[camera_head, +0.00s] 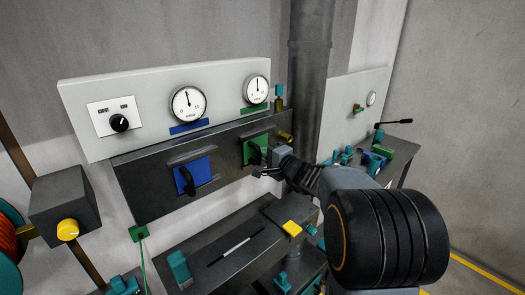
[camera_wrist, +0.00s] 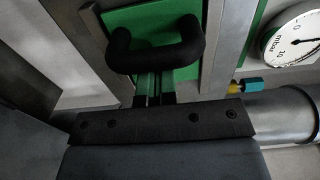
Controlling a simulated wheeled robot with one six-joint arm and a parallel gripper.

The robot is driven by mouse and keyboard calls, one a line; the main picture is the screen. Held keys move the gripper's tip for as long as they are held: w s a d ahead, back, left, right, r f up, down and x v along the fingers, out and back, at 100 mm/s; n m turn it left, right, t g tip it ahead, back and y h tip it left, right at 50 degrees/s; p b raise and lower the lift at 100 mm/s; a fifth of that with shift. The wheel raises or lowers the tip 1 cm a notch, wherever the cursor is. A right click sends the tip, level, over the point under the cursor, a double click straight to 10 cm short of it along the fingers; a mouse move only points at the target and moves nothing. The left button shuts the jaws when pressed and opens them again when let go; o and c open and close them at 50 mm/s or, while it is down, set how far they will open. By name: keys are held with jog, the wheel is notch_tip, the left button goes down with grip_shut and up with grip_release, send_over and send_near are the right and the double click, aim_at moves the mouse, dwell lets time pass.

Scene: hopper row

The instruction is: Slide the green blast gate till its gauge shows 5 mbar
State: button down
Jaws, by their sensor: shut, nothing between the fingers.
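The green blast gate (camera_head: 247,153) is a green plate with a black handle in the dark panel at right. It also shows in the wrist view (camera_wrist: 140,18), with its black handle (camera_wrist: 200,45) crossing the view. Its gauge (camera_head: 256,88), above a green label, has its needle about straight up; the reading is too small to tell. Part of this white mbar gauge shows in the wrist view (camera_wrist: 290,38). My gripper (camera_head: 263,172) is beside the handle. In the wrist view my gripper (camera_wrist: 154,75) is shut and empty, its fingertips close by the handle; contact cannot be told.
A blue gate (camera_head: 190,180) with its own gauge (camera_head: 188,103) is to the left. A black knob (camera_head: 119,123) is on the white panel. A grey column (camera_head: 309,90) stands at right.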

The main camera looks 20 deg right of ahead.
jog(key=shift+w+d, duration=0.1)
jog(key=shift+d, duration=0.05)
jog(key=d+b+v, duration=0.1)
jog(key=b+v, duration=0.2)
jog(key=v, duration=0.5)
jog(key=shift+w+b, duration=0.15)
jog(key=shift+b, duration=0.25)
jog(key=shift+d, duration=0.1)
dwell(0.5)
